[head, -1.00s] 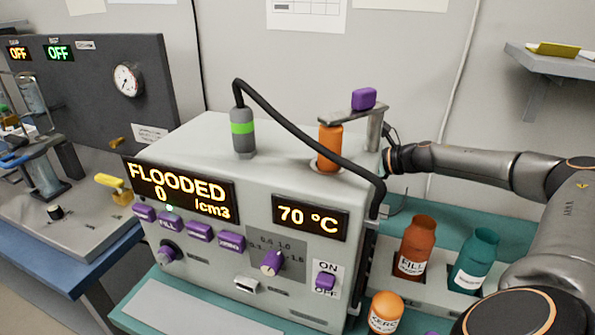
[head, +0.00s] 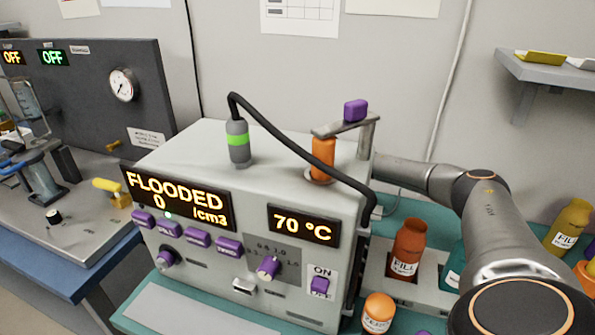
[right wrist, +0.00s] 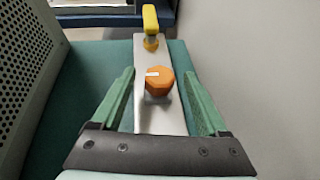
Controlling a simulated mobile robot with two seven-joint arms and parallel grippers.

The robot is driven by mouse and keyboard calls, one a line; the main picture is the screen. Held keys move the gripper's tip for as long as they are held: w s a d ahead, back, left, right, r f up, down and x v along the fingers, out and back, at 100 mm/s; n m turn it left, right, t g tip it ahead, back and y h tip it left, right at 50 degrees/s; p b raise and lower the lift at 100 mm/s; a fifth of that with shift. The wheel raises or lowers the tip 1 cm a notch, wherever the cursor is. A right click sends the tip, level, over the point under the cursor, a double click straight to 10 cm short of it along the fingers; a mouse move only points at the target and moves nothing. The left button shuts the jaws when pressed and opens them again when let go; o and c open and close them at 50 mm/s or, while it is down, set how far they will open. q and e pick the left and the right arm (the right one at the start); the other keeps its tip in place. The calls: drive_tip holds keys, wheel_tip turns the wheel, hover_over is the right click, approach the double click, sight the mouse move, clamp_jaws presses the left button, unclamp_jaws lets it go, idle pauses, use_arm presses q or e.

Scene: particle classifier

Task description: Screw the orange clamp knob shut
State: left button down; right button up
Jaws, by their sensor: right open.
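The orange clamp knob (right wrist: 159,83), a faceted cap with a white mark, sits on a pale metal plate (right wrist: 176,118) in the right wrist view. My right gripper (right wrist: 156,74) is open, with a green finger on either side of the knob. Gaps show between the fingers and the knob, so it is not gripped. In the head view my right arm (head: 490,215) reaches behind the grey machine (head: 200,150), which hides the gripper and the knob. My left gripper is not in view.
A yellow handle (right wrist: 151,24) stands beyond the knob on the plate. A perforated grey panel (right wrist: 38,70) rises at the left of the wrist view. Beside the machine are a red-brown bottle (head: 408,250) and an orange-yellow jar (head: 378,312).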

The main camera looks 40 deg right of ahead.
clamp_jaws()
idle(0.6)
